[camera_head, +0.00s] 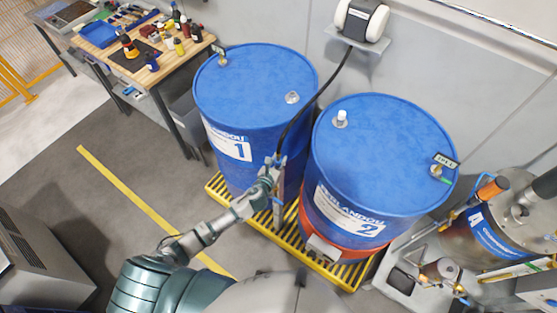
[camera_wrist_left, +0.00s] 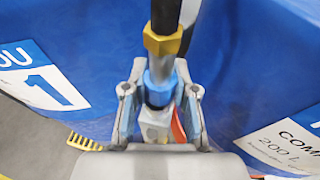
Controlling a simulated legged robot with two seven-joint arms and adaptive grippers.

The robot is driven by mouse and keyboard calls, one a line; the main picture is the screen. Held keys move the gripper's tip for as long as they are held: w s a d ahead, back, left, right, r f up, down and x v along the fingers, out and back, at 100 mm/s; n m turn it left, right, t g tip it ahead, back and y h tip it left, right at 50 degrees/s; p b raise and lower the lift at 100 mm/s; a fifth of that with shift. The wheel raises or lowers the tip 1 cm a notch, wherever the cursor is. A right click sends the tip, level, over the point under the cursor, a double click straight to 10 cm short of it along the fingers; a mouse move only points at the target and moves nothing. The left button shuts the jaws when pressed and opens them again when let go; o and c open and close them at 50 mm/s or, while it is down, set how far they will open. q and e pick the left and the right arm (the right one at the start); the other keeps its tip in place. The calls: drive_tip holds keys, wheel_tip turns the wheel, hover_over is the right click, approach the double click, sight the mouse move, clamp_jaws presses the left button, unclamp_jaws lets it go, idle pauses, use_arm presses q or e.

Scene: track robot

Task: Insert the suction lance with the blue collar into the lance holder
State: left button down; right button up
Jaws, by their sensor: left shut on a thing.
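My left gripper (camera_head: 274,170) is in the gap between two blue drums, in front of drum 1 (camera_head: 250,85) and left of drum 2 (camera_head: 385,150). It is shut on the suction lance, whose blue collar (camera_wrist_left: 159,90) sits between the fingers in the left wrist view. A brass nut (camera_wrist_left: 162,42) and a black hose (camera_wrist_left: 166,12) rise above the collar. A pale block (camera_wrist_left: 154,124) shows below the collar; I cannot tell whether it belongs to the lance or to the holder. The lance holder is not clearly made out. My right gripper is not in view.
The hose (camera_head: 318,98) leads up to a white pump (camera_head: 361,20) on a wall shelf. The drums stand on a yellow grated pallet (camera_head: 258,217). A cluttered workbench (camera_head: 160,68) is upper left, a metal tank (camera_head: 490,240) at right.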

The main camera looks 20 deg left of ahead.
use_arm(q)
drive_tip(key=shift+f+b, duration=0.3)
drive_tip(key=shift+f, duration=0.15)
drive_tip(key=c, duration=0.8)
unclamp_jaws()
drive_tip(key=shift+c, duration=0.2)
drive_tip(key=shift+s, duration=0.1)
drive_tip(key=v, duration=1.1)
drive_tip(key=shift+s, duration=0.35)
